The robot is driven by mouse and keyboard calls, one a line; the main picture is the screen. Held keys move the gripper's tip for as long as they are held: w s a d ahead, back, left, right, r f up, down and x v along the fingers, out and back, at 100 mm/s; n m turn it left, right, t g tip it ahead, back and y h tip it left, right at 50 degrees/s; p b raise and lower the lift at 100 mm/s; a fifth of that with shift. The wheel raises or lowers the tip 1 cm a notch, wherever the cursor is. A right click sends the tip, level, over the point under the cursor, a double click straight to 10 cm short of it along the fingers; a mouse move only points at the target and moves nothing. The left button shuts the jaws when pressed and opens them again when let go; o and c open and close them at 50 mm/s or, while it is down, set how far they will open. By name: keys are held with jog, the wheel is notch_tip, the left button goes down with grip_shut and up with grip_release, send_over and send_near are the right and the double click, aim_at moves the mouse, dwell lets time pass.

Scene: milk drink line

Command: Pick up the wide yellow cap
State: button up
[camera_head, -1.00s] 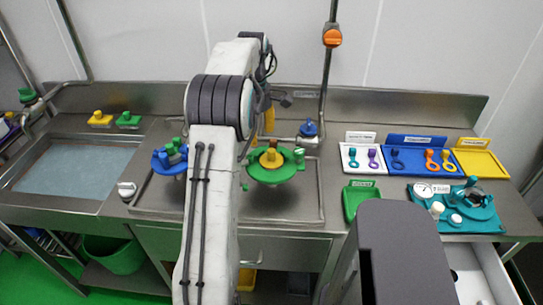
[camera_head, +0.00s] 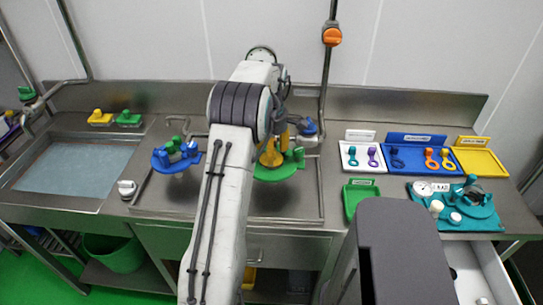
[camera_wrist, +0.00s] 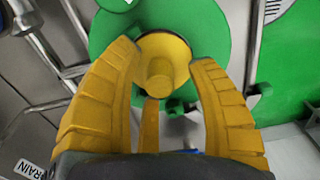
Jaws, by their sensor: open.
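The wide yellow cap (camera_wrist: 178,47) shows in the wrist view as a round yellow piece with a raised knob, at the middle of a green disc (camera_wrist: 115,35). My gripper (camera_wrist: 162,56) has yellow ribbed fingers, spread open, one to each side of the cap. I cannot tell whether they touch it. In the head view my gripper (camera_head: 272,150) is over the green disc (camera_head: 275,173), just right of my arm. There its yellow fingers and the yellow cap blend together, so the cap is mostly hidden.
A blue disc with knobs (camera_head: 177,163) stands left of my arm. White, blue and yellow trays (camera_head: 480,162) lie to the right, near a green tray (camera_head: 358,198) and a teal fixture (camera_head: 470,205). Metal pipes (camera_wrist: 75,30) run beside the green disc.

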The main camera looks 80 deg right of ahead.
jog(key=shift+f, duration=0.15)
grip_shut()
dwell(0.5)
